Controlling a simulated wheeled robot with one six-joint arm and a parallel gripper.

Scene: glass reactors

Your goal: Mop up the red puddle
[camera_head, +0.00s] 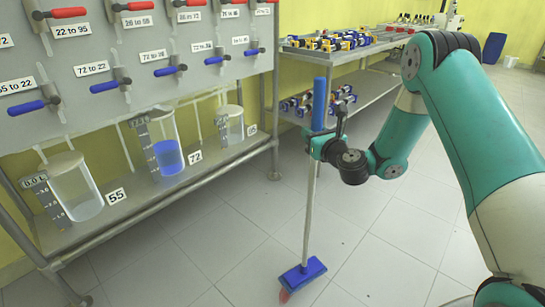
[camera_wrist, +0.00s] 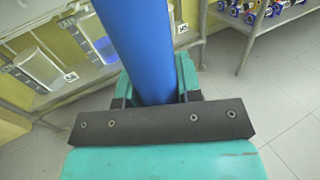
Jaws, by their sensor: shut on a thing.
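My gripper (camera_head: 322,147) is shut on the blue handle (camera_head: 319,104) of a mop, which stands nearly upright. The handle also shows between the jaws in the wrist view (camera_wrist: 140,45). A thin grey pole runs down to the blue mop head (camera_head: 303,274), which is at the floor. A small part of the red puddle (camera_head: 284,296) shows at the lower left edge of the mop head. The mop head may hide more of the puddle.
A metal rack (camera_head: 160,220) with glass reactors and valves stands at the left; one reactor (camera_head: 168,157) holds blue liquid. A shelf table (camera_head: 370,87) with several blue and yellow parts stands behind. The tiled floor (camera_head: 385,260) right of the mop is clear.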

